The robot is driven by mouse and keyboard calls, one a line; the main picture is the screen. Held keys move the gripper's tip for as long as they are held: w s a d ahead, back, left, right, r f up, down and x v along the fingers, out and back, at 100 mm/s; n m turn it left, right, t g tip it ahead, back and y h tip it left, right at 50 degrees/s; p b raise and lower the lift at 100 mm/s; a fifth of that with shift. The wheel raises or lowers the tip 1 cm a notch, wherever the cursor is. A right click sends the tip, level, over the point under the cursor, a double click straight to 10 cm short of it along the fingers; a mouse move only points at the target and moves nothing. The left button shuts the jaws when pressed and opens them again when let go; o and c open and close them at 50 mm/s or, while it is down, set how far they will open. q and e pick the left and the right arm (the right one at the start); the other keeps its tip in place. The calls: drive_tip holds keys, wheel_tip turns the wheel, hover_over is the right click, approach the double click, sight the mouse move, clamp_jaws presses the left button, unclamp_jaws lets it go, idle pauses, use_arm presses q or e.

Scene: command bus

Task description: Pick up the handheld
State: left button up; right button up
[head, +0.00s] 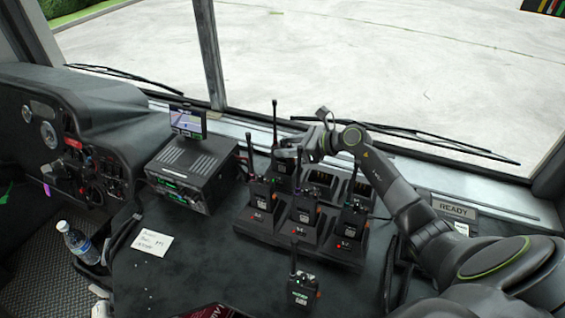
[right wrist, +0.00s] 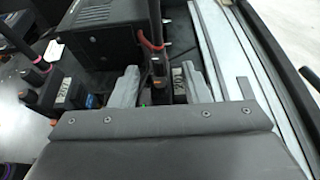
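Several black handheld radios stand in a dark charging rack (head: 325,250) on the dashboard in the head view. The back-left handheld (head: 284,165) has a tall antenna, and my right gripper (head: 293,150) is at its upper part. In the right wrist view, the two grey fingers of my right gripper (right wrist: 160,88) are spread apart, with a dark handheld and its antenna (right wrist: 156,45) between them. Contact with the fingers is not clear. Front-row handhelds (head: 260,195), (head: 304,208) and (head: 353,218) sit in the rack. Another handheld (head: 302,288) stands in front of it. My left gripper is not in view.
A black radio unit (head: 190,170) with a small screen (head: 187,121) stands left of the rack. A paper note (head: 152,242) lies on the dashboard, and a water bottle (head: 77,240) is at the left. The windshield is close behind the rack.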

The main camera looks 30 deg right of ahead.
drive_tip(key=shift+r, duration=0.1)
clamp_jaws()
